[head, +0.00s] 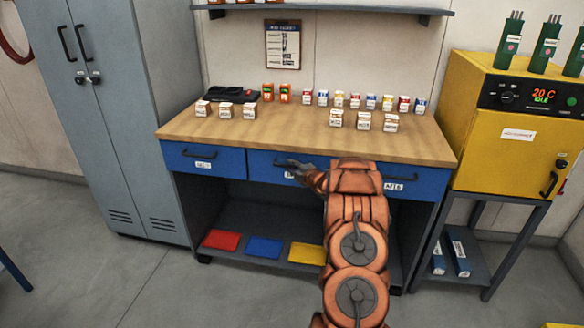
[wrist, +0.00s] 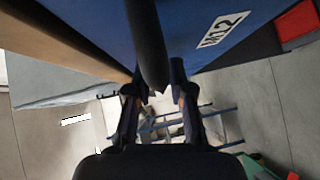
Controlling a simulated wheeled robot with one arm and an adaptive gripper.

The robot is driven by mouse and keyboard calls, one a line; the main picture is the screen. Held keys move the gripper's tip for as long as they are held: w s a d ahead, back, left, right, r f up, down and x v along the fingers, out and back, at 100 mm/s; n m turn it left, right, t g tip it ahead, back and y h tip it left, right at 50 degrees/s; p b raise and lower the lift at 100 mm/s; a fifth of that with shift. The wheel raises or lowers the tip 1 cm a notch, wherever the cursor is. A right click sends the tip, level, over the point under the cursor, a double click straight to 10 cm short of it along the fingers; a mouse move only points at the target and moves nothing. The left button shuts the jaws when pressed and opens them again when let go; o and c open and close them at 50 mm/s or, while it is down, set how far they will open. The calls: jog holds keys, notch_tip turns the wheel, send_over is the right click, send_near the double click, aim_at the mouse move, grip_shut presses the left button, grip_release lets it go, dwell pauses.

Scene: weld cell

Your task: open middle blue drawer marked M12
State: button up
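The middle blue drawer (head: 262,161) sits in the workbench front and looks flush with its neighbours. Its dark bar handle (head: 284,163) is partly covered by my gripper (head: 300,167). In the wrist view the M12 label (wrist: 222,28) shows on the blue drawer front (wrist: 190,25). The black handle (wrist: 148,40) comes down from the top of that view, between the two fingertips of my gripper (wrist: 155,92). The fingers are apart, one on each side of the bar; I see no clear grip on it. In the head view my arm hides the right part of the drawer.
A blue drawer (head: 205,158) is to the left, another (head: 420,186) to the right. Small boxes stand on the wooden benchtop (head: 285,128). A grey cabinet (head: 110,110) is at left, a yellow oven (head: 470,110) at right. Red, blue and yellow items lie on the lower shelf (head: 275,222).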

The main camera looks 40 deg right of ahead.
grip_shut()
jog(key=shift+a+f, duration=0.1)
dwell(0.3)
